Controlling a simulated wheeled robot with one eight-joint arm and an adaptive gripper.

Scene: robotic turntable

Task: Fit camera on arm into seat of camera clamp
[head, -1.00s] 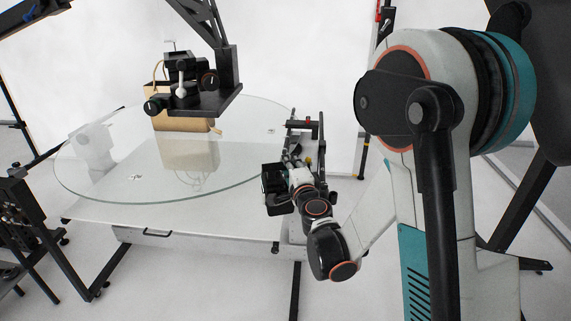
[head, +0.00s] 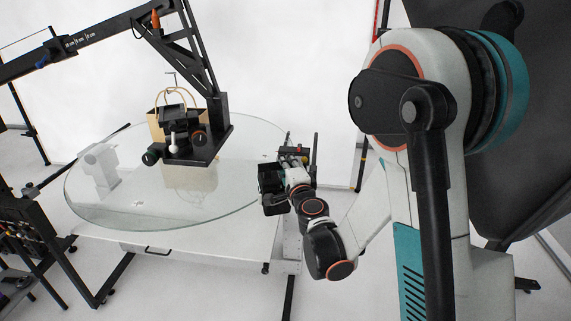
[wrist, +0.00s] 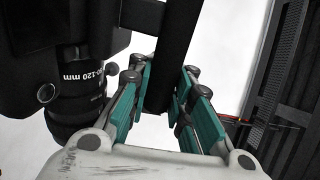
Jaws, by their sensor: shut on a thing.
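The black camera (head: 270,186) is held at my gripper beside the right edge of the glass turntable. In the wrist view its body and lens (wrist: 80,105) fill the left side, with "120 mm" print on the lens. My gripper (wrist: 165,88) has its teal-padded fingers shut on a black bar (wrist: 172,60), seemingly part of the camera; the join is out of view. In the head view my gripper (head: 291,172) is small and partly hidden. The camera clamp (head: 180,128), black with knobs, sits on the overhead arm's end plate (head: 208,152), left of and apart from the camera. Its seat is on top.
The round glass turntable (head: 100,218) lies below the clamp, with a tan paper bag (head: 157,124) on it. The black boom (head: 95,42) crosses the upper left. A dark rack (head: 25,225) stands at left. A black upright (head: 314,155) stands just behind my gripper.

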